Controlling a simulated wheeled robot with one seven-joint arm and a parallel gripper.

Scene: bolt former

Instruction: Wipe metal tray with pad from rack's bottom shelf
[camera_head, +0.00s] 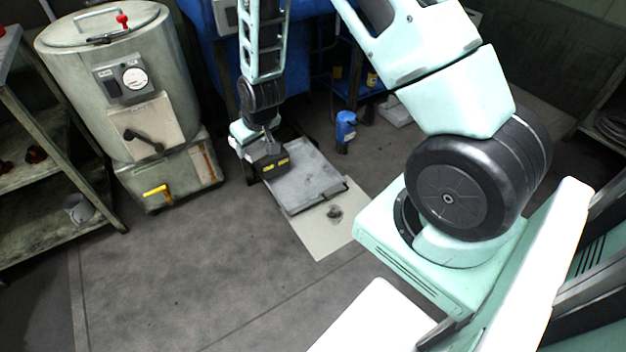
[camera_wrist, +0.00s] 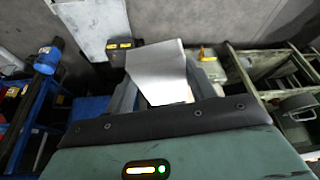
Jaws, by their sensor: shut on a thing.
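The grey metal tray (camera_head: 308,182) lies low near the floor in the middle of the head view. In the wrist view a pale flat panel at the upper left (camera_wrist: 92,22) looks like the tray. In the wrist view a pale grey face, apparently the pad's (camera_wrist: 158,68), fills the space between my fingers (camera_wrist: 163,92). Whether the pad touches the tray is hidden.
The rack (camera_head: 50,215) at the left has a small pale pot (camera_head: 78,207) on its bottom shelf. A grey boiler-like machine (camera_head: 120,85) stands beside it. A pale, stained sheet (camera_head: 325,230) lies before the tray. A blue object (camera_head: 345,130) stands behind. The front-left floor is clear.

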